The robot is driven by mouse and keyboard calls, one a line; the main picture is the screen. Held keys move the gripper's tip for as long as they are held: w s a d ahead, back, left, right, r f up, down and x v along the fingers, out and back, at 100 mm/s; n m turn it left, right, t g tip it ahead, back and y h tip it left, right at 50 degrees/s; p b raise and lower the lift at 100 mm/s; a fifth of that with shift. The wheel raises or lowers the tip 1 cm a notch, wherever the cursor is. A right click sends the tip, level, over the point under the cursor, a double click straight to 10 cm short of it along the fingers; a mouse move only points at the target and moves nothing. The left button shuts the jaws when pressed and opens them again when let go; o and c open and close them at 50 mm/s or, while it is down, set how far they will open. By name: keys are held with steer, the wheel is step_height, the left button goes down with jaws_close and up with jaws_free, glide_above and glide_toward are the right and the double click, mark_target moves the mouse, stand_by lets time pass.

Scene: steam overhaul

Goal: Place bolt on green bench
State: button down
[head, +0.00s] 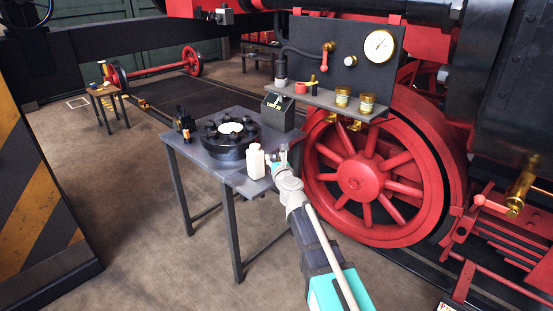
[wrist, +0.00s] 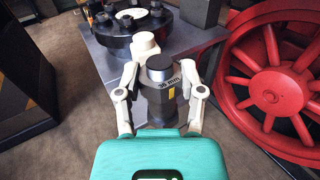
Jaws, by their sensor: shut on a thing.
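My gripper (wrist: 160,90) is shut on a dark grey cylindrical piece (wrist: 165,92) with a pale metal top and the mark "36 mm". I cannot tell whether a bolt is in or under this piece. In the head view my gripper (head: 281,166) is at the right front edge of a grey metal table (head: 190,150), and the held piece is hardly visible. No bench that is clearly green shows, and no separate bolt can be made out.
A white bottle (head: 256,161) stands close to my gripper. A dark flanged ring (head: 231,140) and a dark box (head: 279,113) are on the grey table. A red wheel (head: 360,180) is to the right. A small wooden table (head: 103,90) stands far left, with open floor between.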

steer(key=shift+r, duration=0.15)
step_height(320, 180, up, 8)
steer(key=p, duration=0.8)
stand_by(1.0)
